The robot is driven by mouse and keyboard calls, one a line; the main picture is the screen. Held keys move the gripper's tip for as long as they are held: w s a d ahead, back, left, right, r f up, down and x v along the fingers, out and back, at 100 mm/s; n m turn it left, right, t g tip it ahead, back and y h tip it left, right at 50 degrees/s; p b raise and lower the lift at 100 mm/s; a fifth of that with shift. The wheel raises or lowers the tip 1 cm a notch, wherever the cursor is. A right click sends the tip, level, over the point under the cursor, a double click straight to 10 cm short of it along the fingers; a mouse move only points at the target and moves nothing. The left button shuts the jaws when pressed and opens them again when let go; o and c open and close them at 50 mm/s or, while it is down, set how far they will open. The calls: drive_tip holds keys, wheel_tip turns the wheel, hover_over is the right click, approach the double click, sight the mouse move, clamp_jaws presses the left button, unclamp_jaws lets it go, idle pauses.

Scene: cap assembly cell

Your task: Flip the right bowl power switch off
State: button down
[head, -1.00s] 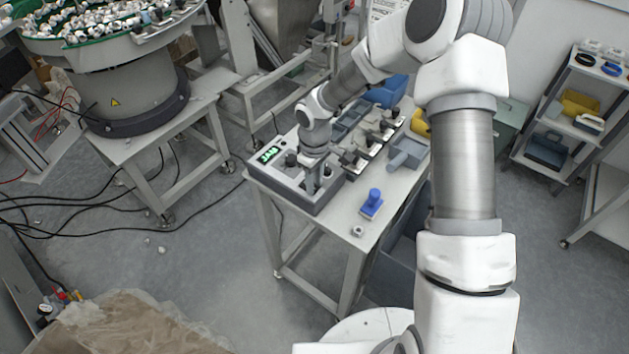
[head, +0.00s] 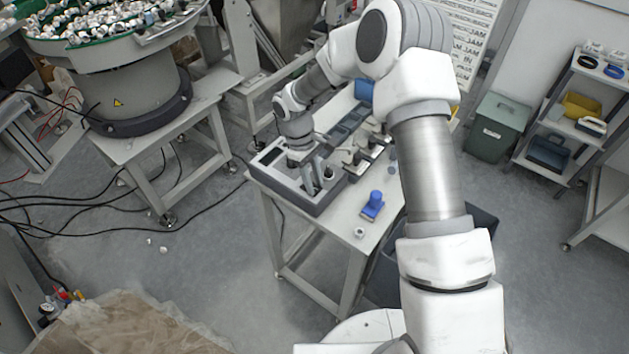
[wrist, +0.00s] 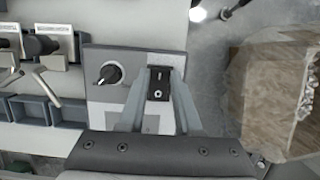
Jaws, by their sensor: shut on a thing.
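The power switch (wrist: 158,84) is a small black rocker on the light grey face of the control box. In the wrist view it sits between the two fingers of my gripper (wrist: 159,76), which are closed in on it from both sides. In the head view my gripper (head: 314,182) reaches down onto the top of the grey control box (head: 316,204) at the table's near left end. The switch itself is hard to make out there. I cannot tell which way the rocker is tipped.
A black knob (wrist: 109,73) is beside the switch. A blue-handled stamp-like tool (head: 373,204) and a small metal nut-like part (head: 360,233) lie on the table (head: 335,245). Toggle clamps (head: 362,155) stand behind. A bowl feeder (head: 130,80) is at left, with cables on the floor.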

drive_tip(key=c, duration=0.6)
unclamp_jaws()
drive_tip(key=v, duration=1.7)
drive_tip(key=shift+r, duration=0.25)
